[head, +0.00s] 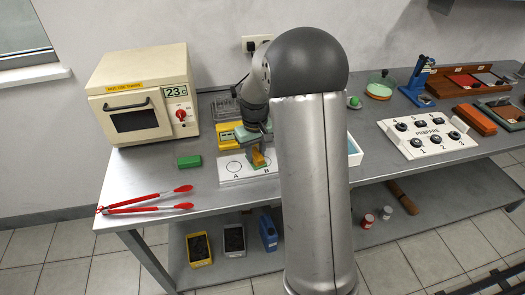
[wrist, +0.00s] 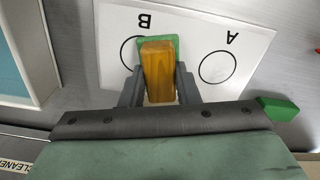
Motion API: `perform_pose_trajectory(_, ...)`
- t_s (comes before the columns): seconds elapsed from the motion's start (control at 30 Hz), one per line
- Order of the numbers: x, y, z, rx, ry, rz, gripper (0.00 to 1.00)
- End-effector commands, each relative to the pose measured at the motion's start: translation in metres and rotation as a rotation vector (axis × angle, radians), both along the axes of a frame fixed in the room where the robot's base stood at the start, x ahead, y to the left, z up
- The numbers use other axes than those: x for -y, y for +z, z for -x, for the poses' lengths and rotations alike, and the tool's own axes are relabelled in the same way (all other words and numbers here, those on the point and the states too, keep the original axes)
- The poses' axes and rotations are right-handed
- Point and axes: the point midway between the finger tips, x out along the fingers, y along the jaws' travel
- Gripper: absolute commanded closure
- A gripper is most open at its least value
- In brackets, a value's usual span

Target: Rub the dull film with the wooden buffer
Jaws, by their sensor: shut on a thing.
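The wooden buffer (wrist: 158,68) is an orange-brown block held between the two grey fingers of my gripper (wrist: 157,84) in the wrist view. A green layer (wrist: 172,42) shows at its far end, over or very near circle B on a white board (wrist: 255,45). I cannot tell whether it touches the board. Circle A on the board is uncovered. In the head view the buffer (head: 258,159) is below my gripper (head: 257,151), above the right part of the board (head: 232,181). I cannot make out a dull film; circle B is partly hidden.
A green block (head: 190,161) and red-tipped tongs (head: 145,202) lie left of the board. A white oven (head: 142,95) stands behind them. A white-rimmed blue tray (head: 354,150) is right of my arm, before a numbered panel (head: 428,132). The front left table is mostly clear.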

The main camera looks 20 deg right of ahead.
Motion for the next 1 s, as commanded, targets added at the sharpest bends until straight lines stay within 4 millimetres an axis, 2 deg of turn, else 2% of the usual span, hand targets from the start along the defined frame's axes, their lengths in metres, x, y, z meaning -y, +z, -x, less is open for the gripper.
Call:
perform_pose_trajectory(0.27,-0.012,-0.001,-0.002,-0.003,0.003,-0.002,0.9)
perform_pose_trajectory(0.57,-0.036,0.002,-0.007,-0.002,0.004,0.0,0.9)
perform_pose_trajectory(0.83,-0.045,0.001,-0.01,-0.001,0.002,0.0,0.9)
perform_pose_trajectory(1.0,-0.059,0.0,-0.013,-0.001,0.003,0.0,0.9)
